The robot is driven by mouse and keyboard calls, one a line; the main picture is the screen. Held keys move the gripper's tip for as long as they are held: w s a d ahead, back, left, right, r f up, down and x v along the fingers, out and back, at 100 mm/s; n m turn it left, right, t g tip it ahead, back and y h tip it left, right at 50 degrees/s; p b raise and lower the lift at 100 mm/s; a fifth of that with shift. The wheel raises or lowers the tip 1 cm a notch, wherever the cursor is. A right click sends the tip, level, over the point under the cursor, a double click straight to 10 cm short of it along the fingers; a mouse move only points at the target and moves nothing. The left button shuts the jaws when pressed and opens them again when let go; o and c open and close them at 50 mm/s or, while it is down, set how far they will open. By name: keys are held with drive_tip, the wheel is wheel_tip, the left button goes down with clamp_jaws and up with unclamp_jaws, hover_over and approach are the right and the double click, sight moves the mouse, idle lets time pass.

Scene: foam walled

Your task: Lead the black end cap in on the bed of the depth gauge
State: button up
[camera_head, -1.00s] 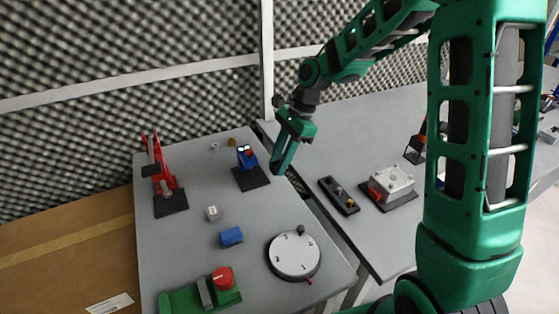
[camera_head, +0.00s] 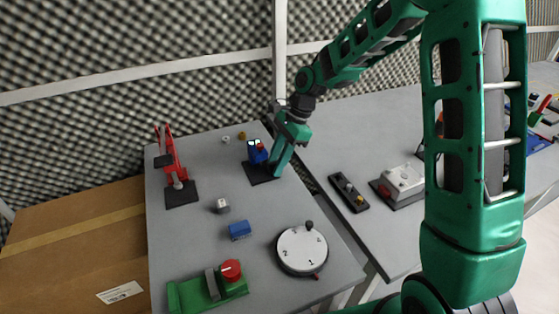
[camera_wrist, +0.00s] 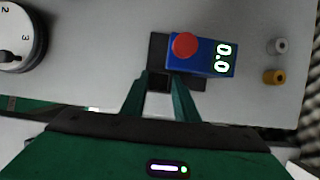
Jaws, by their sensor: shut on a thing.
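The depth gauge (camera_head: 257,153) is a blue block with a red round top and a display, standing on a black base plate (camera_head: 261,175) at the back of the left table. In the wrist view the gauge (camera_wrist: 218,58) reads 0.0, with its red knob at its left end. My gripper (camera_wrist: 161,88) is shut on the small black end cap (camera_wrist: 158,83), which sits between the fingertips, over or at the near edge of the base plate. Whether the cap touches the plate I cannot tell. In the head view my gripper (camera_head: 276,172) is just right of the gauge, and the cap is hidden.
A red lever device (camera_head: 172,160) stands to the left. A grey cube (camera_head: 222,206), a blue block (camera_head: 240,230) and a white dial (camera_head: 302,249) lie nearer. Grey and brass small parts (camera_wrist: 275,76) lie beside the gauge. A gap separates the two tables.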

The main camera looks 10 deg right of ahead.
drive_tip(key=o, duration=1.1)
drive_tip(key=shift+r, duration=0.1)
drive_tip(key=v, duration=1)
drive_tip(key=shift+d+r, duration=0.15)
drive_tip(key=shift+r, duration=0.1)
drive_tip(key=shift+d, duration=0.1)
